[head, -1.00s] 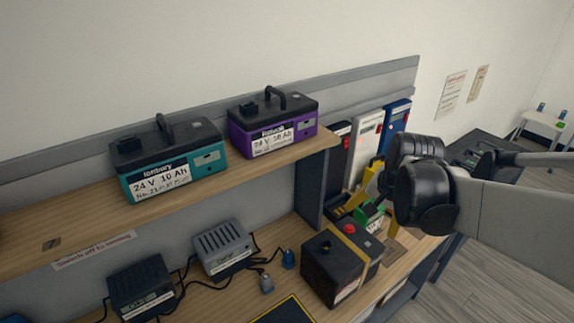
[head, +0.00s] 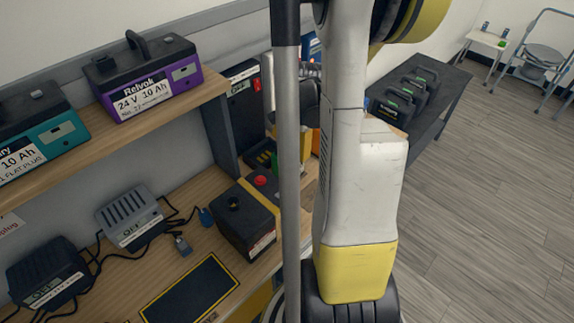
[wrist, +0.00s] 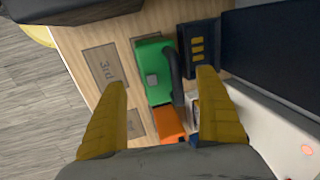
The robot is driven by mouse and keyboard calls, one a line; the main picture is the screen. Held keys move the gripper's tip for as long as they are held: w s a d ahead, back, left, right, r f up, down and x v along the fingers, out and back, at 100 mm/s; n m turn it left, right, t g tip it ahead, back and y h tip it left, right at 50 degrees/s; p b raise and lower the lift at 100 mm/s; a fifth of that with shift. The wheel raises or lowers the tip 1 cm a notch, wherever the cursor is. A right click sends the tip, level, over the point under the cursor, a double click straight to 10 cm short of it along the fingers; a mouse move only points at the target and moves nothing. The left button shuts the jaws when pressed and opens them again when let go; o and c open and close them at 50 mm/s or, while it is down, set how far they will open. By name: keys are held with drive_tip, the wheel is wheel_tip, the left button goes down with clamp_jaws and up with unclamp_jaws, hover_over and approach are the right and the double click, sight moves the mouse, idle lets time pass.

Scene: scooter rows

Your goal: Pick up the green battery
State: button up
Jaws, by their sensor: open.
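The green battery (wrist: 152,72) with a dark curved handle on its right side shows in the wrist view, on the wooden bench top. My gripper (wrist: 163,80) is open, with one yellow finger to the left of the battery and the other to its right. The fingertips look apart from it; how far above it they are I cannot tell. In the head view only a green sliver (head: 273,161) shows, and my arm hides most of the gripper and battery.
An orange object (wrist: 169,125) lies close below the battery in the wrist view. A black holder with yellow strips (wrist: 199,50) is at its upper right. A shelf (head: 160,118) holds purple and teal batteries.

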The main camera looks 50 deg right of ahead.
sight(289, 151)
drive_tip(key=f, duration=0.1)
drive_tip(key=f+b, duration=0.1)
drive_tip(key=f, duration=0.1)
drive_tip(key=f+b, duration=0.1)
drive_tip(key=shift+w+f, duration=0.4)
drive_tip(key=shift+r, duration=0.1)
drive_tip(key=c, duration=1.5)
drive_tip(key=shift+c, duration=0.4)
drive_tip(key=shift+r, duration=0.1)
